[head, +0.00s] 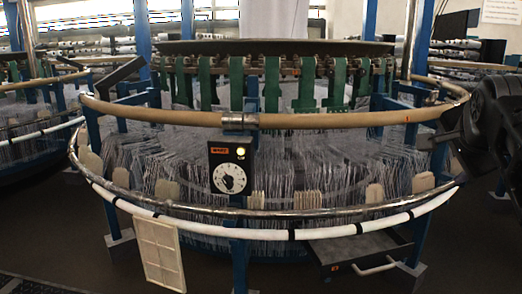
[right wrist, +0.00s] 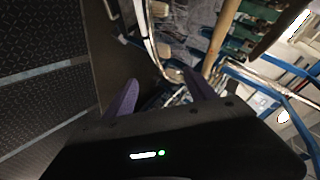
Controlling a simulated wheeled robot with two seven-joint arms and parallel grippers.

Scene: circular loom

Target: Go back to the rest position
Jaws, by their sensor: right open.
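The circular loom fills the middle of the head view, with a tan upper ring (head: 330,120) and a metal lower ring with a white tube (head: 320,232) around its front. A small black control box with a dial (head: 231,168) hangs at its front. My right gripper (head: 456,160) is at the right edge of the head view, beside the loom's right side, and is partly cut off by the frame. In the right wrist view, my right gripper (right wrist: 161,92) has its two purple-grey fingers spread apart with nothing held between them. My left gripper is not in view.
A white framed panel (head: 159,252) hangs at the loom's front left, and a dark tray (head: 358,250) sits low at the front right. Blue posts (head: 239,262) support the rings. Other looms (head: 30,125) stand behind on both sides. Dark floor (head: 85,240) is clear at the front left.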

